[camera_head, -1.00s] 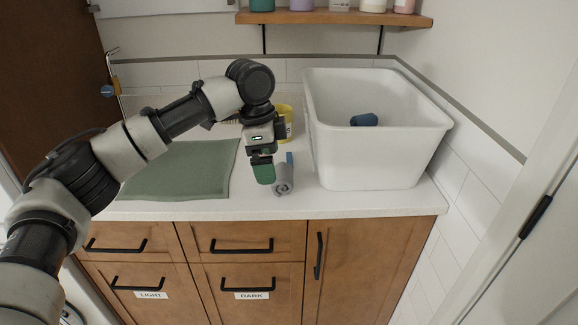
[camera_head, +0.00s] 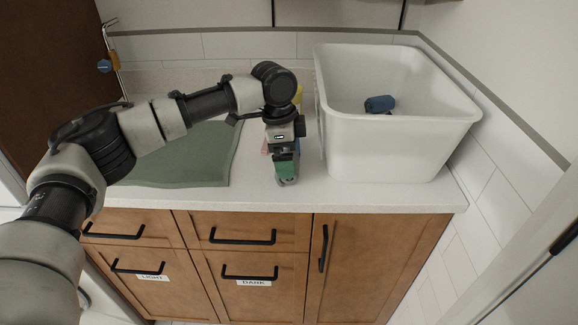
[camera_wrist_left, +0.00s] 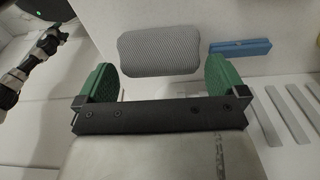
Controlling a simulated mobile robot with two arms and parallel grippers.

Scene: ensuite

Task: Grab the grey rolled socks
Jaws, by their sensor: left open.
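The grey rolled socks (camera_wrist_left: 160,53) show in the left wrist view as a grey ribbed roll on the white counter, just beyond and between my fingertips. My left gripper (camera_wrist_left: 160,76) is open, with one green finger on each side, and nothing is clamped. In the head view my left gripper (camera_head: 286,164) points down at the counter, left of the white basket. It covers most of the socks there; only a little grey shows at its tip (camera_head: 289,182). My right gripper is not in view.
A white basket (camera_head: 385,148) stands close on the right, with a blue roll (camera_head: 379,103) inside. A green mat (camera_head: 190,165) lies on the left. A blue item (camera_wrist_left: 240,47) lies beside the socks. The counter (camera_head: 255,195) ends at the front above wooden drawers.

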